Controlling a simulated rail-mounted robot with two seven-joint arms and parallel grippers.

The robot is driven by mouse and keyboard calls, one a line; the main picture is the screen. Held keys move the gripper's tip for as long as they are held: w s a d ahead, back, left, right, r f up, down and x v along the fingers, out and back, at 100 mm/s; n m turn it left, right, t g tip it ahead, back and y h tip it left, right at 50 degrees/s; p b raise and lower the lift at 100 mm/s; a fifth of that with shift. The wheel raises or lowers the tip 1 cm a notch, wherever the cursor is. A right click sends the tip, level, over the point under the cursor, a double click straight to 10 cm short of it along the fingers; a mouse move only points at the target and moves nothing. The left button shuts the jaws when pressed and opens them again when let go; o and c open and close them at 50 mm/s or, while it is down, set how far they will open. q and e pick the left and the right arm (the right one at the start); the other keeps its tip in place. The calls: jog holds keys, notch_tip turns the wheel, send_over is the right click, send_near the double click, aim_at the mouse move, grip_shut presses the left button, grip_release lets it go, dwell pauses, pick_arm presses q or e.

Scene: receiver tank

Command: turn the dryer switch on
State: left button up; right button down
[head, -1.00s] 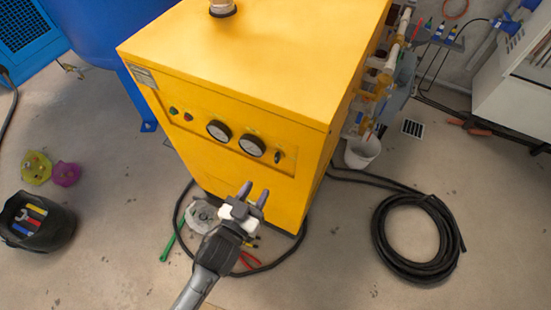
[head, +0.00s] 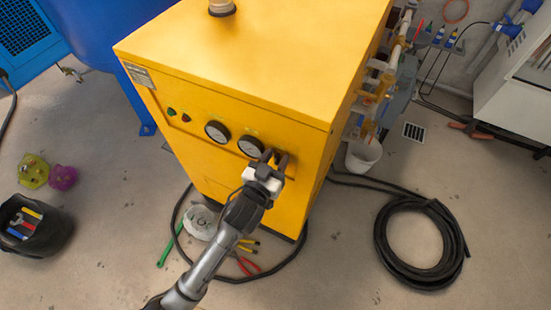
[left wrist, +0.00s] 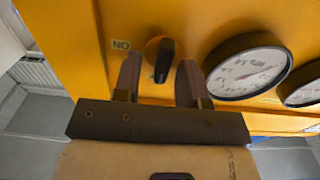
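The dryer (head: 235,60) is the yellow cabinet. Its switch (left wrist: 163,58) is a small black rotary knob beside an "ON" label (left wrist: 121,45) that reads upside down in the left wrist view. My left gripper (head: 275,157) is at the right end of the dryer's front panel. In the left wrist view the left gripper (left wrist: 159,75) is open, its two grey fingers apart on either side of the knob. Whether either finger touches the knob cannot be told. In the head view the fingers hide the switch. My right gripper is not in view.
Two round gauges (head: 217,131) sit on the panel left of the gripper, with green and red indicators (head: 186,117) farther left. Pipes (head: 385,80) line the dryer's right side. A coiled black hose (head: 415,240), a black bucket (head: 45,240) and pliers (head: 243,265) lie on the floor.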

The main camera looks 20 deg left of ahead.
pick_arm(q)
grip_shut()
dwell(0.3)
